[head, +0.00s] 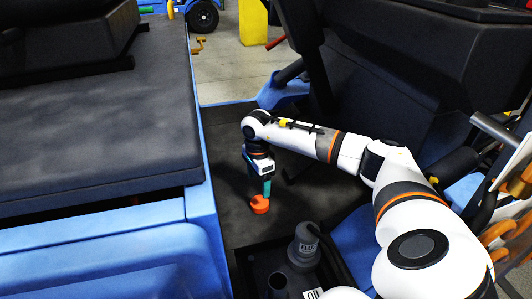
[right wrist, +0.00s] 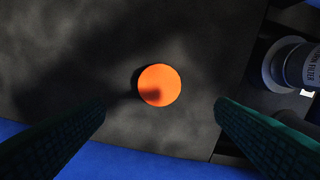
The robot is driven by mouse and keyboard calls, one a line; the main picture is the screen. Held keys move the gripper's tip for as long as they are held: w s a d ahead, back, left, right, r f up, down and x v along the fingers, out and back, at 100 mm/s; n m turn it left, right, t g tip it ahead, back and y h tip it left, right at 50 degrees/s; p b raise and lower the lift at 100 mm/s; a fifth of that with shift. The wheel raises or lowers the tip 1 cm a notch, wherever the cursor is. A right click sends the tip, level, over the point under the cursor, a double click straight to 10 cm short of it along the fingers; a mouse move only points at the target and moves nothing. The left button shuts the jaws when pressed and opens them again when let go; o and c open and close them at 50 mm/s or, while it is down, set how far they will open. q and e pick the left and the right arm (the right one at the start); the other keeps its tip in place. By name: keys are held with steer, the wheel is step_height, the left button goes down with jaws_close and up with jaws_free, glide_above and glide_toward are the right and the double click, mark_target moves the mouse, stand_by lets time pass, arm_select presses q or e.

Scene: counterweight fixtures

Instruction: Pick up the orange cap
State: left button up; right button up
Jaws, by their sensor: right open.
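The orange cap (head: 260,205) is a small round piece on the dark floor panel beside the blue edge. In the right wrist view the orange cap (right wrist: 159,85) shows as a full disc, with a shadow on its lower part. My right gripper (head: 266,190) points down just above the cap in the head view. In the right wrist view its two green fingers (right wrist: 160,122) are wide apart, with nothing between them; the cap lies ahead of them, roughly centred. Whether a fingertip touches the cap cannot be told. My left gripper is not in view.
A grey filter canister (head: 304,245) stands at the front right of the panel and also shows in the right wrist view (right wrist: 297,66). A blue ledge (head: 203,190) runs along the left. A dark seat-like block (head: 400,85) rises at the right. The panel behind the cap is clear.

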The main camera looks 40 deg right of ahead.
glide_above(259, 202)
step_height(259, 202, down, 5)
steer(key=shift+s+r+b, duration=0.1)
steer(key=shift+r+b, duration=0.1)
steer(key=shift+b, duration=0.2)
step_height(259, 202, down, 4)
steer(key=shift+r+b, duration=0.15)
steer(key=shift+b, duration=0.35)
steer(key=shift+f, duration=0.4)
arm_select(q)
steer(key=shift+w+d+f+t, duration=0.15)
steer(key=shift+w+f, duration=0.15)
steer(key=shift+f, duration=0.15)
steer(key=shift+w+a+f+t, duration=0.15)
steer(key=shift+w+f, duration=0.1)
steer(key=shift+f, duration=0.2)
arm_select(e)
steer(key=c, duration=1)
